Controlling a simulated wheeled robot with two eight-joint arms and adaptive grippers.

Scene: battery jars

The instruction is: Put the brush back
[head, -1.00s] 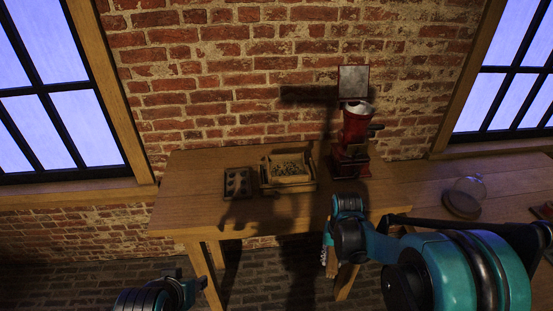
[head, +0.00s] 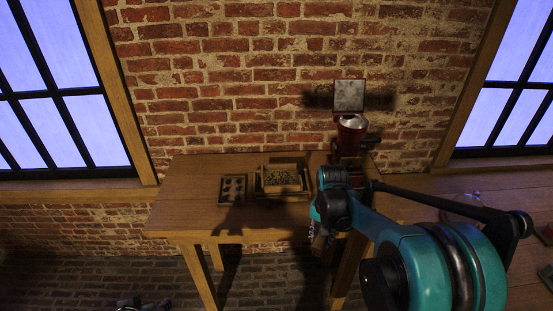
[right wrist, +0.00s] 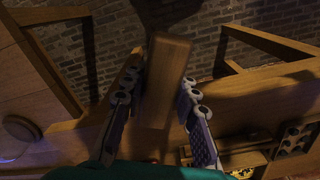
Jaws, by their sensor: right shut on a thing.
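A wooden block-like piece (right wrist: 166,75), which looks like the brush, sits between the fingers of my right gripper (right wrist: 160,90) in the right wrist view. The gripper is shut on it. No bristles show. In the head view my right gripper (head: 317,232) hangs at the front right edge of the wooden table (head: 185,215), and the brush is too dark to make out there. Only a small part of my left gripper (head: 143,304) shows at the bottom edge, and its fingers cannot be judged.
A dark tray with round holes (head: 233,189) and a wooden box (head: 283,193) of small pieces stand on the table. A red grinder (head: 350,136) stands behind my right arm. A glass dome (head: 462,203) is on the right table. The table's left part is clear.

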